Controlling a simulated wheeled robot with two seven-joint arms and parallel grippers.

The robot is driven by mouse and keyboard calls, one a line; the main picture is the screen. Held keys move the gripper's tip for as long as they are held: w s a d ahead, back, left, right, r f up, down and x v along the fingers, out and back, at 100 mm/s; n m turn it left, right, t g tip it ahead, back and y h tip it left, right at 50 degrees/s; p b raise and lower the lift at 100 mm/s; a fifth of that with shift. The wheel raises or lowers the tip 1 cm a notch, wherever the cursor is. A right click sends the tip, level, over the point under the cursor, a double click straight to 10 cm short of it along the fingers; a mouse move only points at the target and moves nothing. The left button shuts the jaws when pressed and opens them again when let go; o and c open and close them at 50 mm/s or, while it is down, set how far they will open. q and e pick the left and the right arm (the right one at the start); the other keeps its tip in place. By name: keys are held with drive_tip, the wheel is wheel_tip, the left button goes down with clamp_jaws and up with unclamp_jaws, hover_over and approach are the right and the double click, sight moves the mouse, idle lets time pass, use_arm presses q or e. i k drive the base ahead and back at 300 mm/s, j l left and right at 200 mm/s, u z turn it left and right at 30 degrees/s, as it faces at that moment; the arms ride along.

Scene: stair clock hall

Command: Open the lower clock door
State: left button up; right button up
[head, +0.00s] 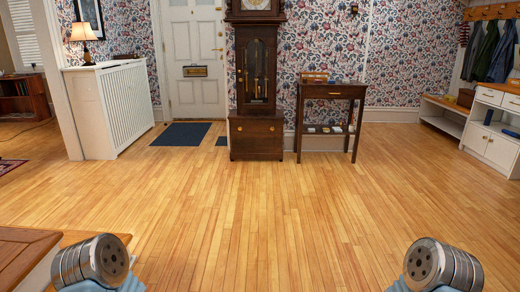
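A tall dark wood grandfather clock (256,128) stands against the papered wall, across the floor from me. Weights or a pendulum show behind the glass. A small brass-coloured knob or key sits at the door's left edge. The clock's face is partly cut off at the top of the picture. Two rounded metal arm parts of mine show at the bottom left and bottom right. My grippers are not visible, and both arms are far from the clock.
A dark side table (333,95) with a box on top stands just right of the clock. A white front door (195,60), dark mat (180,134) and white radiator cover (112,105) are left. Wooden steps (25,255) are near left. The floor ahead is clear.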

sight(244, 36)
drive_tip(key=i, duration=1.7)
drive_tip(key=i+j, duration=0.1)
drive_tip(key=i, duration=1.6)
drive_tip(key=i+z, duration=0.1)
drive_tip(key=i, duration=1.6)
